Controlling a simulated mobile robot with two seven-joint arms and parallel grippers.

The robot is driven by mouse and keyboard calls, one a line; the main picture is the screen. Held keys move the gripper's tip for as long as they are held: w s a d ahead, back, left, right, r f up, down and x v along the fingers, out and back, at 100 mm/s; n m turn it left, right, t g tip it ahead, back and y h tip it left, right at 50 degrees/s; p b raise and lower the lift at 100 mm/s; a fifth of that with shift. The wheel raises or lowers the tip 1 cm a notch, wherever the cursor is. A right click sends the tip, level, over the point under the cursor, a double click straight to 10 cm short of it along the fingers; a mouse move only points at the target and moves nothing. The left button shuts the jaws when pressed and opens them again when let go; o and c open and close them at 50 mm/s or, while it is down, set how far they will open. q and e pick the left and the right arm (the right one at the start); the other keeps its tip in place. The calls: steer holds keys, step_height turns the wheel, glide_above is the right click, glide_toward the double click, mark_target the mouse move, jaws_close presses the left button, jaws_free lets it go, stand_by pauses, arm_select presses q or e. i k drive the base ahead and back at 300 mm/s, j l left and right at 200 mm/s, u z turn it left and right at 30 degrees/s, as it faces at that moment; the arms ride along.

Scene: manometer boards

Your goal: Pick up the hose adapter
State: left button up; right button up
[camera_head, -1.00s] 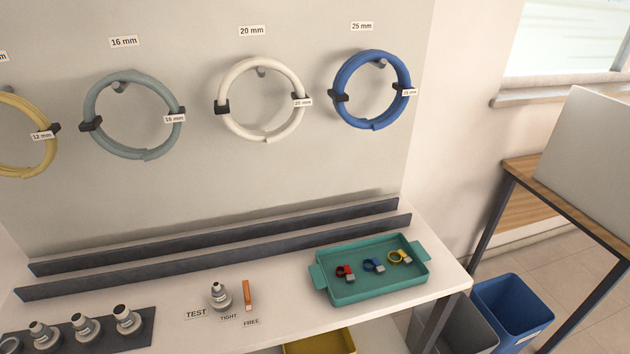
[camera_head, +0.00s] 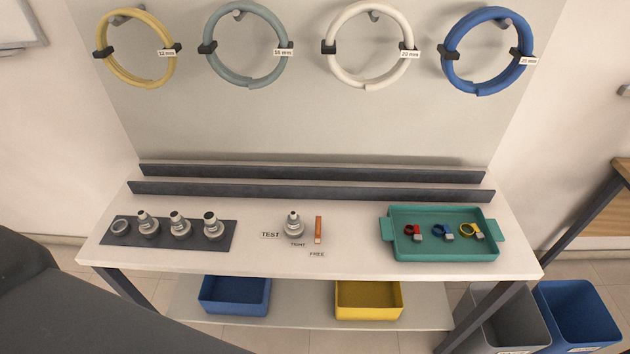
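Several grey metal hose adapters stand on the white table. Three stepped adapters, the left one (camera_head: 147,223), the middle one (camera_head: 180,224) and the right one (camera_head: 213,226), stand upright on a dark mat (camera_head: 225,240) at the left. A low ring-shaped metal piece (camera_head: 119,227) is at the mat's left end. I cannot tell from the view which one the task means. Neither of my grippers is in view.
An orange lever (camera_head: 318,229) stands by the FREE label. A teal tray (camera_head: 398,250) at the right holds red, blue and yellow clamps. Hose coils hang on the board behind two dark rails (camera_head: 310,190). Blue (camera_head: 234,308) and yellow (camera_head: 368,312) bins sit below.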

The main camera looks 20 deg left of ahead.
mark_target(293, 226)
steer(key=u, duration=1.8)
steer(key=k+j+z, duration=0.25)
steer(key=j, duration=0.3)
